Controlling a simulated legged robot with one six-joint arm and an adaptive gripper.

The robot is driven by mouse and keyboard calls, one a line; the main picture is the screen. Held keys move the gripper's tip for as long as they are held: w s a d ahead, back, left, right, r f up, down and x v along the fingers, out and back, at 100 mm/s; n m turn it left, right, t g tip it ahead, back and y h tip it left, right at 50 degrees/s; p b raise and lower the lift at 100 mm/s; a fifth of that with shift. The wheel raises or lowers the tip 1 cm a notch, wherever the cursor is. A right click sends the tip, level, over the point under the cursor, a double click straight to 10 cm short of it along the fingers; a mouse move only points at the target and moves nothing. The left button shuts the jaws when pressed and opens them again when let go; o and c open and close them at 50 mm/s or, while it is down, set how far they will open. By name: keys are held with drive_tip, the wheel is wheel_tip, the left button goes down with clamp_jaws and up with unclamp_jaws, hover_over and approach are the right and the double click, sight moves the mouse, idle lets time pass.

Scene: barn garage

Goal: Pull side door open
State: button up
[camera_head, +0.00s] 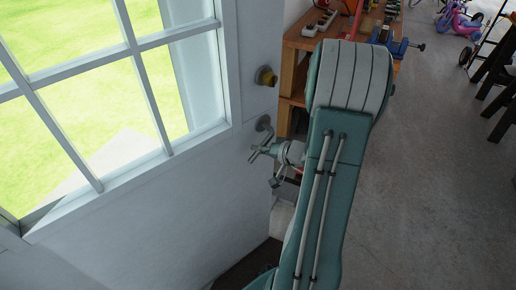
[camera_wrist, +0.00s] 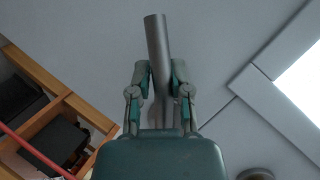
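The white side door (camera_head: 150,215) with a large paned window fills the left of the head view and looks closed. Its metal lever handle (camera_head: 258,148) sits near the door's right edge, below a round brass-coloured lock (camera_head: 265,76). My gripper (camera_head: 264,167) is at the handle, with its fingers spread. In the wrist view, the handle bar (camera_wrist: 157,45) lies between the two fingers of my gripper (camera_wrist: 160,78). The fingers stand on either side of the bar, and I see no firm grip on it. The bar's far end reaches beyond the fingertips.
A wooden workbench (camera_head: 297,42) with tools and a blue vise (camera_head: 395,43) stands just beyond the door's right edge, behind my arm. Dark stools (camera_head: 495,75) and a pink toy bike (camera_head: 459,20) are at upper right. The concrete floor (camera_head: 430,190) at right is clear.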

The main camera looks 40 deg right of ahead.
drive_tip(key=shift+o, duration=1.3)
drive_tip(key=v, duration=1.2)
drive_tip(key=shift+c, duration=0.3)
